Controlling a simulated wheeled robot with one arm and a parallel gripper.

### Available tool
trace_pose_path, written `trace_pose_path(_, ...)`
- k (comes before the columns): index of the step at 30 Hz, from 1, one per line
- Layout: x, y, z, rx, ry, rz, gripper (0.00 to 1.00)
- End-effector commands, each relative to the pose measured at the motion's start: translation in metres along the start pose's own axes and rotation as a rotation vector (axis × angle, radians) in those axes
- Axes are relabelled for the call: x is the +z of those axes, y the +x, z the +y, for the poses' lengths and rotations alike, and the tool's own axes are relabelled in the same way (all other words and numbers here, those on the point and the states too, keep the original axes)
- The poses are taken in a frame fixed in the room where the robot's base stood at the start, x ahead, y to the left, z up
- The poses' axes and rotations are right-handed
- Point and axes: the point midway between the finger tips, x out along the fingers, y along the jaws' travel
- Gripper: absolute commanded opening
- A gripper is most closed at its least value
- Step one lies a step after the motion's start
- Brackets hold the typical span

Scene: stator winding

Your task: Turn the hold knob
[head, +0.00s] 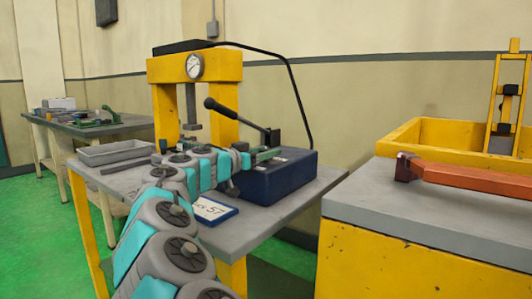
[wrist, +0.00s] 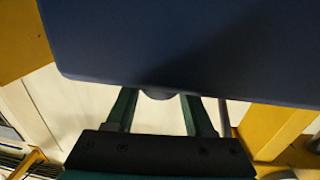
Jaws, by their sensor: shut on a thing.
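The hold knob (wrist: 160,95) shows in the wrist view as a small grey rounded edge below the dark blue box, between my green fingers. The box hides most of it. My gripper (wrist: 163,103) is shut on the knob, one finger on each side. In the head view my gripper (head: 266,155) reaches to the upper left part of the dark blue box (head: 285,180). I cannot make out the knob in that view. A black lever (head: 235,114) rises from the box, tilted up to the left.
A yellow press (head: 165,100) with a round gauge stands behind my arm on the grey table (head: 325,180). A grey tray (head: 115,152) lies at its left. A blue-edged sign (head: 230,212) is in front of the box. A yellow bench with an orange bar (head: 470,176) stands at right.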

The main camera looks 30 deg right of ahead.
Motion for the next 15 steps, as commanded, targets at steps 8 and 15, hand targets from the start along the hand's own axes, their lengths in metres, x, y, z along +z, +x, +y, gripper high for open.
trace_pose_path(8,0.0045,0.0003,0.0007,-0.037,0.001,0.000,0.00)
trace_pose_path(15,0.0067,-0.0007,0.0018,-0.161,0.006,0.003,0.00)
